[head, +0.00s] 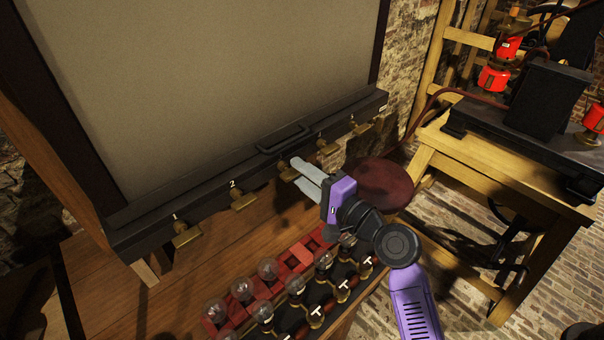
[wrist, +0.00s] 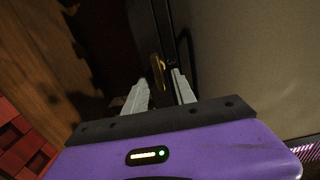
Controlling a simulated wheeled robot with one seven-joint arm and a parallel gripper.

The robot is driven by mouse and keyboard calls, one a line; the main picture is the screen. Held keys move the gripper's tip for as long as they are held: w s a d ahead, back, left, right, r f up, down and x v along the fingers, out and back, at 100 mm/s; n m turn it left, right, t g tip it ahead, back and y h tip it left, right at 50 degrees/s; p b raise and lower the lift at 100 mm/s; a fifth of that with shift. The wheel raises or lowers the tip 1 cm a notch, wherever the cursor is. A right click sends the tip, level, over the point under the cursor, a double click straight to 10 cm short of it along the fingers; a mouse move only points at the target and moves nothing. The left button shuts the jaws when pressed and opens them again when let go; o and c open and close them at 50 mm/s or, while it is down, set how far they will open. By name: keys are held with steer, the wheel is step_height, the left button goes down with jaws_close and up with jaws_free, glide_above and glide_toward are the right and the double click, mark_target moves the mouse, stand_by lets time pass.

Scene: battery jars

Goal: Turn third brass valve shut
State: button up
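The third brass valve (head: 286,173) is on the dark front rail of the cabinet, mostly behind my fingertips in the head view. In the wrist view its brass handle (wrist: 158,70) shows upright between and just beyond the fingertips. My gripper (head: 296,173) is open, its two grey fingers apart and pointing at this valve.
Valve one (head: 185,235) and valve two (head: 243,201) sit left on the rail; a fourth valve (head: 327,147) and a further valve (head: 360,127) sit right. Glass bulbs (head: 268,268) on a red and dark rack stand below. A dark red round seat (head: 384,183) is to the right.

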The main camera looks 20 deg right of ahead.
steer(key=b+v, duration=0.2)
steer(key=v, duration=0.5)
steer(key=shift+s, duration=0.3)
steer(key=shift+d, duration=0.1)
